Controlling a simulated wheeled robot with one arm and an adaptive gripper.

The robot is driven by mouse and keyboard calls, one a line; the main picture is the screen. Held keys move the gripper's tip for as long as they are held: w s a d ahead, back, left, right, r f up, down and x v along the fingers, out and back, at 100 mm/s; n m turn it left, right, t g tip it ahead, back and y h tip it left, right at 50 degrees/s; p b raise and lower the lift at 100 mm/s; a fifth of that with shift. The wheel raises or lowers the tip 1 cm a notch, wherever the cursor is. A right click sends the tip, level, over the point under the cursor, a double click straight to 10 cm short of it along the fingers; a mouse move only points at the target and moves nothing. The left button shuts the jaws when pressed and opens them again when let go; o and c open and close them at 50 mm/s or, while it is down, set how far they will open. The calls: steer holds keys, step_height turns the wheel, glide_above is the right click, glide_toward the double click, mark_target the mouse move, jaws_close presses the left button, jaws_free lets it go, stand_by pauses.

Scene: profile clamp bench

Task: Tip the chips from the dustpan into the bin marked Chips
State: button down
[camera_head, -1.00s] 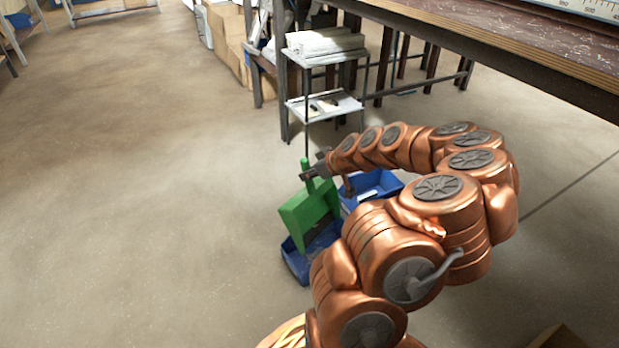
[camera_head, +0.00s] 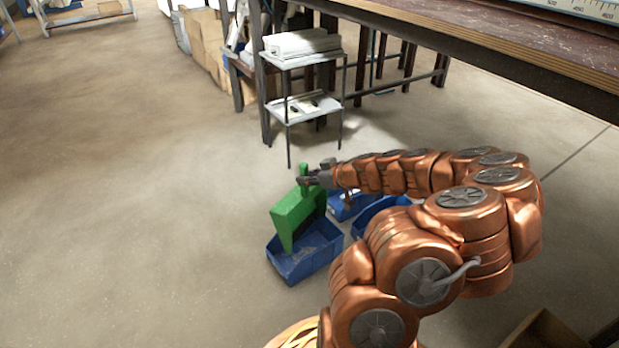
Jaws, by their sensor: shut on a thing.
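The green dustpan (camera_head: 297,212) is held steeply tilted, its lower edge at or over the left blue bin (camera_head: 306,262). My gripper (camera_head: 308,180) is shut on the dustpan's handle near its top. Some dark and grey material shows inside that bin, too small to make out as chips. A second blue bin (camera_head: 345,207) stands behind, partly hidden by my arm, and a third blue bin (camera_head: 372,218) stands to the right, also partly covered. No bin marking is readable, so I cannot tell which bin is marked Chips.
A small metal shelf trolley (camera_head: 303,105) stands behind the bins. A long workbench (camera_head: 480,50) runs along the upper right. Cardboard boxes (camera_head: 205,45) stand at the back. The floor to the left is clear.

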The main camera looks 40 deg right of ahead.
steer(key=shift+a, duration=0.1)
steer(key=shift+r+p, duration=0.35)
steer(key=shift+r, duration=0.95)
steer(key=shift+f+b, duration=0.35)
steer(key=shift+f, duration=1)
steer(key=shift+r, duration=0.1)
